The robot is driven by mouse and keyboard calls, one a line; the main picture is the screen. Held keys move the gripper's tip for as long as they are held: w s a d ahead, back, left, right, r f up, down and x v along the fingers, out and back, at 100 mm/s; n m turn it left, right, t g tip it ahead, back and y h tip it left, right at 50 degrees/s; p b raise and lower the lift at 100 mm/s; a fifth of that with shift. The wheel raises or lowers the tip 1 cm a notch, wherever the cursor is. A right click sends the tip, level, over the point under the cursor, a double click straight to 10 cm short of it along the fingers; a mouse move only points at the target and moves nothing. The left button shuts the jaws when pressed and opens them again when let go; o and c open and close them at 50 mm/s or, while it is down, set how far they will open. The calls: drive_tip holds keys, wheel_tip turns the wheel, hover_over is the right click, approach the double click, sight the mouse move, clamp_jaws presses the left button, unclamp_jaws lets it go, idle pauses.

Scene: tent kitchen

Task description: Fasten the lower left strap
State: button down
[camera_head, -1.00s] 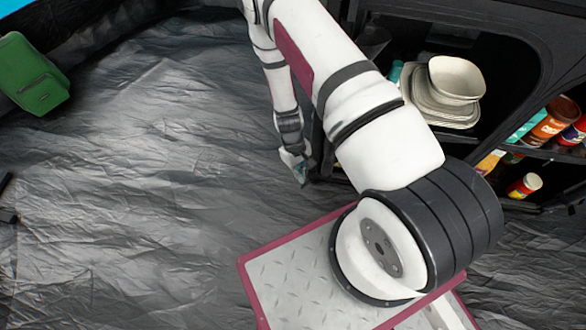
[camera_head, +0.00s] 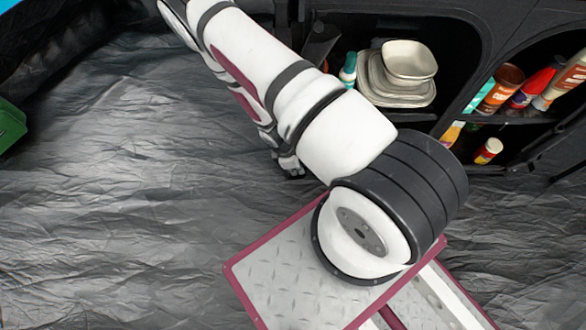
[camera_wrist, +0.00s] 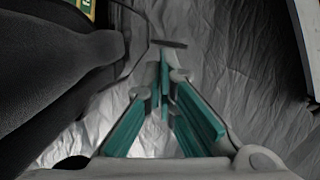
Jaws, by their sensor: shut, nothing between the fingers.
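My gripper (camera_wrist: 165,75) is shut and empty in the wrist view, its teal fingers meeting at the tips. A short dark bar (camera_wrist: 170,43) shows just beyond the fingertips, against pale crumpled fabric. A thin dark line runs from the top edge toward it. I cannot tell whether either is the lower left strap. No strap can be clearly made out in the head view. There my wrist is low by the left side of the black shelf unit (camera_head: 455,30), mostly hidden behind my own arm.
The shelf holds stacked pale dishes (camera_head: 408,65), a teal-capped bottle (camera_head: 348,70) and several colourful containers. A green bag (camera_head: 10,125) is at the left edge. Crumpled grey floor (camera_head: 110,190) lies open at left. A large dark rounded surface (camera_wrist: 50,65) is close left of my gripper.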

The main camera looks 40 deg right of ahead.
drive_tip(key=shift+d+n, duration=0.2)
drive_tip(key=shift+n, duration=0.2)
idle(0.3)
